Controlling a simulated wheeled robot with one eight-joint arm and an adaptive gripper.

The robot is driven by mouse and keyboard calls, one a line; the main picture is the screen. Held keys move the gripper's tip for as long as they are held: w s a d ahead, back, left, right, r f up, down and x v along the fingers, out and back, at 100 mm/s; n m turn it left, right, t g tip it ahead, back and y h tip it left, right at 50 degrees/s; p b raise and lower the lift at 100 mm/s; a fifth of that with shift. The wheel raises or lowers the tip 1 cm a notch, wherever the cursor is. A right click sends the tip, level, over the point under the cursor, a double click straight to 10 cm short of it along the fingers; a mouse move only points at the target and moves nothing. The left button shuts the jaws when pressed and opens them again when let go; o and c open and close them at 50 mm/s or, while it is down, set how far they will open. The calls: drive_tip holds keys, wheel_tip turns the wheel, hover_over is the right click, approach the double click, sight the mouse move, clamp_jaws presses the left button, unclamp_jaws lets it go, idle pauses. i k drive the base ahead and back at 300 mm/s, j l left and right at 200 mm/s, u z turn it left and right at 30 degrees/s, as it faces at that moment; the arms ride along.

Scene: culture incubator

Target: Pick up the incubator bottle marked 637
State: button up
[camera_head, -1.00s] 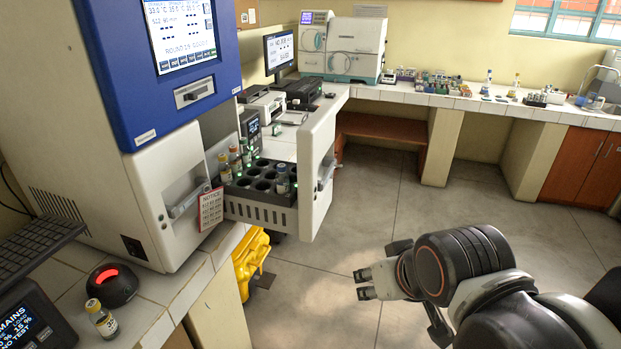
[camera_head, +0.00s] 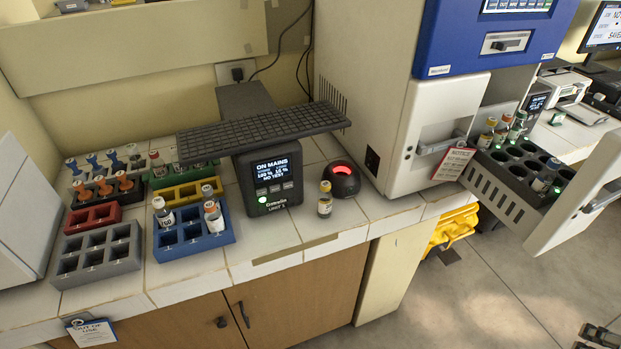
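The open incubator drawer (camera_head: 497,197) holds several small bottles. A lone bottle with a yellow cap (camera_head: 325,200) stands upright on the white tiled bench. Labels are too small for me to read 637 on any bottle. My gripper (camera_head: 598,337) shows only partly at the bottom right corner, over the floor, away from every bottle. Its opening is cut off by the frame.
A dome with a red light (camera_head: 344,179) and an "ON MAINS" unit (camera_head: 270,178) stand by the lone bottle. A blue rack (camera_head: 193,237) with bottles and grey, red and yellow racks fill the bench's left. The drawer front (camera_head: 575,220) juts over the floor.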

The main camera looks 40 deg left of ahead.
sight(215, 223)
drive_tip(key=j+u, duration=0.2)
drive_tip(key=u, duration=1.8)
